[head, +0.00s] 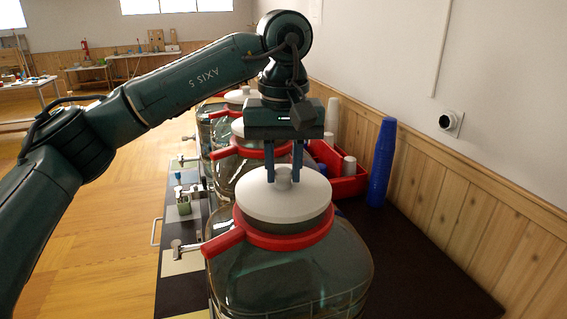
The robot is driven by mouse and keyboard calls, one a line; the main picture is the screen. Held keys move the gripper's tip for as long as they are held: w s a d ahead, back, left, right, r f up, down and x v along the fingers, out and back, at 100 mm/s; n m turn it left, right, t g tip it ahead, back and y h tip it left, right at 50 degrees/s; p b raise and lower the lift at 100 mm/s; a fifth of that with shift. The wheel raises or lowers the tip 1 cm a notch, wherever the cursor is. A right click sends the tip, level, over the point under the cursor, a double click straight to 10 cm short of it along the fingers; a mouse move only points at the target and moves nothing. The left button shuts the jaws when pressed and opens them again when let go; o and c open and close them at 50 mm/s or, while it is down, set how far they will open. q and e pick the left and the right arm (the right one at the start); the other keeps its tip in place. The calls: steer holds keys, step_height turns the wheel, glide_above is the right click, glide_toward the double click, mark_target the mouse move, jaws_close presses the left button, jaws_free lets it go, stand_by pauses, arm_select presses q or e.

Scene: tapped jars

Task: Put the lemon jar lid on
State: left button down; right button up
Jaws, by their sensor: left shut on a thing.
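A large clear glass jar (290,280) stands nearest me, with a red collar (228,242) around its neck and a metal tap (187,248) on its left side. I see no lemon or label on it. A round white lid (262,208) with a small grey knob is level over the jar's mouth. I cannot tell whether it rests on the rim or hangs just above. My left gripper (284,176) points down from above, shut on the lid's knob. My right gripper is not in view.
Behind stand more jars with red collars and white lids (237,96). To the right are a red bin (347,187) with white cups and a tall stack of blue cups (381,160), near the wall. The dark counter (432,280) is bare at front right.

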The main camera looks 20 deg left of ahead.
arm_select(q)
steer(key=shift+r, duration=0.1)
stand_by(0.3)
steer(key=c, duration=1.1)
jaws_free()
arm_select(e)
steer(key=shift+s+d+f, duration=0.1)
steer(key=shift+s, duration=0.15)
arm_select(q)
steer(key=shift+r, duration=0.3)
step_height(320, 180, up, 6)
steer(key=shift+s+d, duration=0.1)
steer(key=shift+s, duration=0.05)
steer(key=r+p, duration=0.1)
steer(key=r, duration=0.2)
steer(key=r+p, duration=0.1)
steer(key=r, duration=0.2)
steer(key=shift+s+r, duration=0.2)
steer(key=shift+r, duration=0.05)
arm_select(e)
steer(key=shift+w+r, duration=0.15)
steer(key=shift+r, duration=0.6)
